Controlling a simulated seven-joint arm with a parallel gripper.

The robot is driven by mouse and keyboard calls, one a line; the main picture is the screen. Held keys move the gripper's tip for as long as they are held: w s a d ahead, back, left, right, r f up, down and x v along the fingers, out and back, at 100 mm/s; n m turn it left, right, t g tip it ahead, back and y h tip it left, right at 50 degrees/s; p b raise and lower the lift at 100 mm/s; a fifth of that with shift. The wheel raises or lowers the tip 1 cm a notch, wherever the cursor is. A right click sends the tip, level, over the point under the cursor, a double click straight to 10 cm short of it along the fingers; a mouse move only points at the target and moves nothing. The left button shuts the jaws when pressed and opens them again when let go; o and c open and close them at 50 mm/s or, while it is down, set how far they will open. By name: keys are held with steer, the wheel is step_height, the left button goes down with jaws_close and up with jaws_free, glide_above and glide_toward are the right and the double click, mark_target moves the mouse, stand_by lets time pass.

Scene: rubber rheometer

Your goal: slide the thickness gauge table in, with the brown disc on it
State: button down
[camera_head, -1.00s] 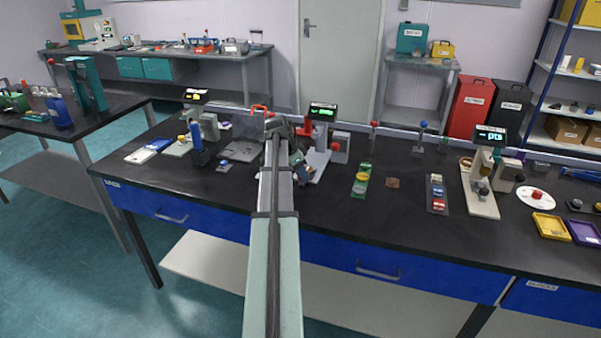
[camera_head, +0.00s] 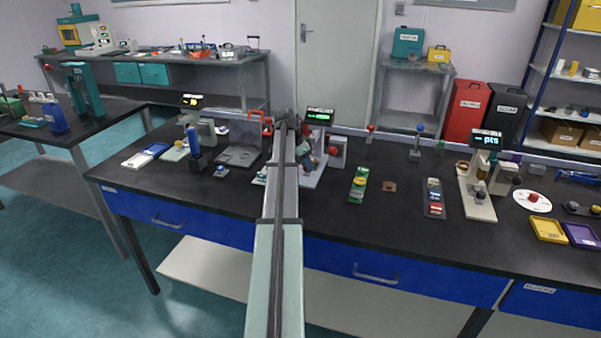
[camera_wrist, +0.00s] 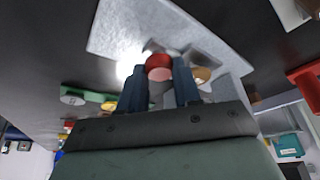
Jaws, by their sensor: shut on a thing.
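The central gauge (camera_head: 312,172), with a pale base and a lit green display, stands behind the end of my arm. My gripper (camera_wrist: 160,66) is at this gauge; in the head view my arm hides much of it. In the wrist view its two dark blue fingers are shut on a red round knob (camera_wrist: 158,61), in front of a pale grey plate (camera_wrist: 118,30). A tan-brown round piece (camera_wrist: 202,74) shows just beside the right finger; I cannot tell for sure whether it is the brown disc or whether it rests on the table.
A green strip with discs (camera_head: 358,185) and a small brown square piece (camera_head: 389,187) lie to the right of the gauge. A grey stand with a red handle (camera_head: 240,156) is close on the left. Another gauge (camera_head: 477,190) stands farther right. The bench's front strip is mostly clear.

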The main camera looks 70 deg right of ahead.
steer(key=shift+d, duration=0.9)
steer(key=c, duration=0.8)
jaws_free()
steer(key=v, duration=1.4)
